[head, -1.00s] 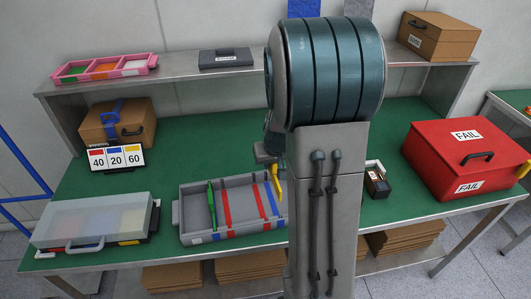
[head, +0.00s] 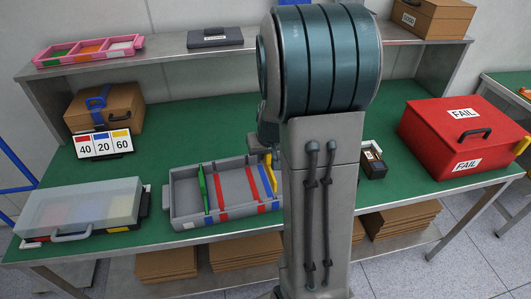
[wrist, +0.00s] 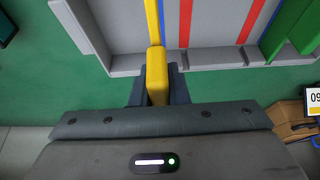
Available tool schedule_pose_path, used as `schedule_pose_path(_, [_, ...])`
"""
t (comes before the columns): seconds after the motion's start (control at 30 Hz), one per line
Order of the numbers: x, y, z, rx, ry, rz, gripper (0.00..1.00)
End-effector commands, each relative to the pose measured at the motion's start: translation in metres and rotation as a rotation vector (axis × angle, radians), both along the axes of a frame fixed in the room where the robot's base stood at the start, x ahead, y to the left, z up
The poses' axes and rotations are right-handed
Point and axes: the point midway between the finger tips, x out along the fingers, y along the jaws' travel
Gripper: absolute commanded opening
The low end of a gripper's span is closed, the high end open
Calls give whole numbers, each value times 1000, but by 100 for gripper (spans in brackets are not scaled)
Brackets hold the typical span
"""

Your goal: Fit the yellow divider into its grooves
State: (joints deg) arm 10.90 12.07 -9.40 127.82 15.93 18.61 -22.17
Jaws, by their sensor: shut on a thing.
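The yellow divider (head: 270,175) stands at the right end of the grey tray (head: 186,195) in the head view, beside a blue strip (head: 262,185). My arm partly hides that end. In the wrist view my gripper (wrist: 156,88) is shut on the near end of the yellow divider (wrist: 154,30), by the tray wall (wrist: 215,57). The divider runs roughly along the blue line (wrist: 162,18) there. I cannot tell whether its edges sit in grooves. A green divider (head: 204,188) stands near the tray's left side, with red strips (head: 221,190) between.
A clear-lidded case (head: 80,205) lies left of the tray. A number sign (head: 103,144) reads 40, 20, 60. A small dark box (head: 373,160) and a red FAIL case (head: 460,140) are on the right. Green table (head: 200,122) behind the tray is clear.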

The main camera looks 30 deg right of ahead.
Motion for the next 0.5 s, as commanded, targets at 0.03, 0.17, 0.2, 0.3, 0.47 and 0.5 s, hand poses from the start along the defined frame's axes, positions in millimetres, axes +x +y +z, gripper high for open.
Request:
schedule_pose_path(0.03, [0, 0, -9, 0, -1, 0, 0])
schedule_pose_path(0.17, [0, 0, -15, 0, -1, 0, 0])
schedule_pose_path(0.2, [0, 0, -16, 0, -1, 0, 0])
schedule_pose_path(0.3, [0, 0, -16, 0, -1, 0, 0])
schedule_pose_path(0.47, [0, 0, -15, 0, -1, 0, 0])
schedule_pose_path(0.5, [0, 0, -15, 0, -1, 0, 0])
